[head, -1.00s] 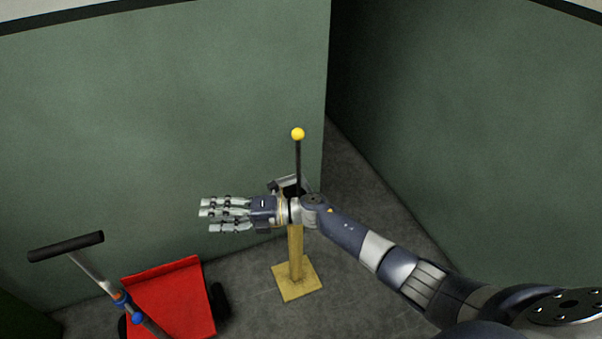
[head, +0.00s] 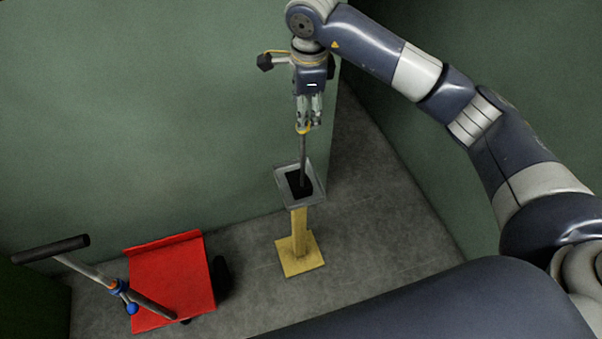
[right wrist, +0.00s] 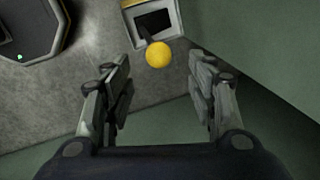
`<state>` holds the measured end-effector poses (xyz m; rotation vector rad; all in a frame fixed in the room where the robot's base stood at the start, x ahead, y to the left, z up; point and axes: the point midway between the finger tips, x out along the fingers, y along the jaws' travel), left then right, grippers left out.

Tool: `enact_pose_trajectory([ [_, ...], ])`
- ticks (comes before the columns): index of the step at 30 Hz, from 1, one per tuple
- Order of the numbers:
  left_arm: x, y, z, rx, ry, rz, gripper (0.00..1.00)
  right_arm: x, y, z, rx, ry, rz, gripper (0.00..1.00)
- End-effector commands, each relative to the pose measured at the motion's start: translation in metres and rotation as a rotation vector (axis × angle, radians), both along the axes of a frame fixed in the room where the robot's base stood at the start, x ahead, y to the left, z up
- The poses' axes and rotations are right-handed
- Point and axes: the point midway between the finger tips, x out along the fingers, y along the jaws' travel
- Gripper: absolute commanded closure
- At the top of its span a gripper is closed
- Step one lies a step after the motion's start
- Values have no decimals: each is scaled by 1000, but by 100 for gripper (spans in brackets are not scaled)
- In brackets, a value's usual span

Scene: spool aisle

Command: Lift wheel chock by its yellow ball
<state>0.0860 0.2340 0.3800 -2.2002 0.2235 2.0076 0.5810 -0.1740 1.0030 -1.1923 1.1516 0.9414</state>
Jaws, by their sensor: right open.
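The yellow ball (right wrist: 158,54) tops a thin dark rod (head: 303,160) that stands up from a dark block, likely the wheel chock (head: 299,184), in a grey square tray (head: 315,201) on a wooden post. My right gripper (head: 308,127) points down from above, its fingertips at the ball, which they mostly hide in the head view. In the right wrist view the right gripper (right wrist: 160,95) is open, and the ball shows in the gap between the fingers, towards the far side. I cannot see contact. The left gripper is out of view.
The post has a square yellow wooden base (head: 300,265) on the grey floor. A red hand truck (head: 172,280) with a black-gripped handle stands at the left. Green walls (head: 140,110) rise close behind and to the right.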

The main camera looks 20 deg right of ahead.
Motion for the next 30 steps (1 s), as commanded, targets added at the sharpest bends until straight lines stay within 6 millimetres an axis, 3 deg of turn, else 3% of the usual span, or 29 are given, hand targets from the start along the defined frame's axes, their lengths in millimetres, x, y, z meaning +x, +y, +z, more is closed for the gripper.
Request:
enact_pose_trajectory([
  [6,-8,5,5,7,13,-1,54,4,0,-22,2,1,-2,48],
  [11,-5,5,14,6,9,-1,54,6,2,-35,3,5,-2,48],
  [18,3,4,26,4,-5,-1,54,11,3,-68,4,3,-2,48],
  [27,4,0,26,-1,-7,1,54,13,3,-75,4,-1,-1,48],
  [30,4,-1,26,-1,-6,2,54,13,3,-75,4,0,-1,68],
])
